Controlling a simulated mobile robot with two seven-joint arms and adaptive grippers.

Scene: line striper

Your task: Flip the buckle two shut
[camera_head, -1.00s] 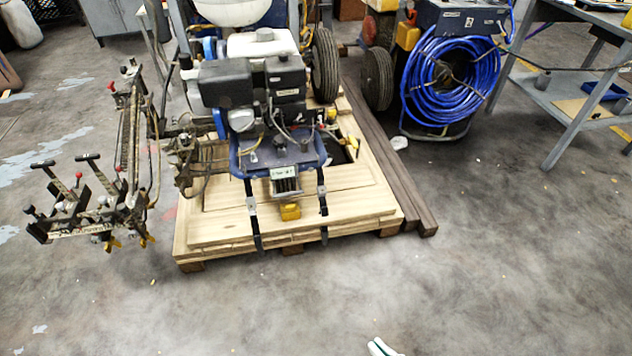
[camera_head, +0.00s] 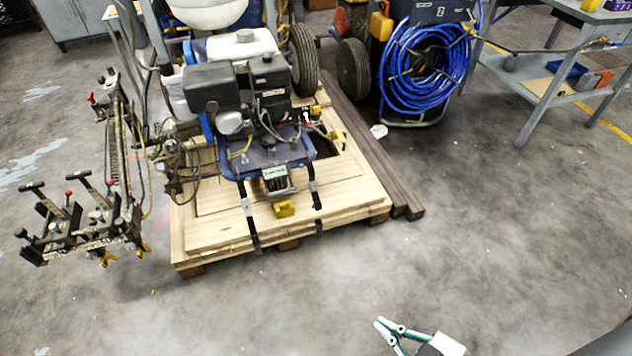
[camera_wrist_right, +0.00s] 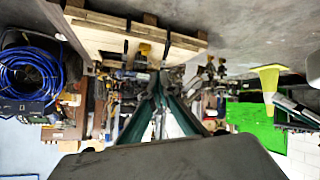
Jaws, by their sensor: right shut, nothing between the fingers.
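A line striper (camera_head: 245,100) with a black engine stands on a wooden pallet (camera_head: 215,228). Two dark straps hang from its front over the pallet edge. The left strap has a grey buckle (camera_head: 247,207) and the right strap has another grey buckle (camera_head: 314,187). I cannot tell which is buckle two, and both are too small to tell whether they are shut. My right gripper (camera_head: 380,323) is shut and empty, low in the head view, well apart from the pallet. Its fingers also meet in the right wrist view (camera_wrist_right: 158,76). My left gripper is out of view.
A yellow block (camera_head: 285,208) sits between the straps on the pallet. A lever assembly (camera_head: 85,225) sticks out left of the machine. Dark beams (camera_head: 375,150) lie along the pallet's right side. A blue hose reel (camera_head: 425,70) and workbench (camera_head: 545,75) stand behind. The floor in front is clear.

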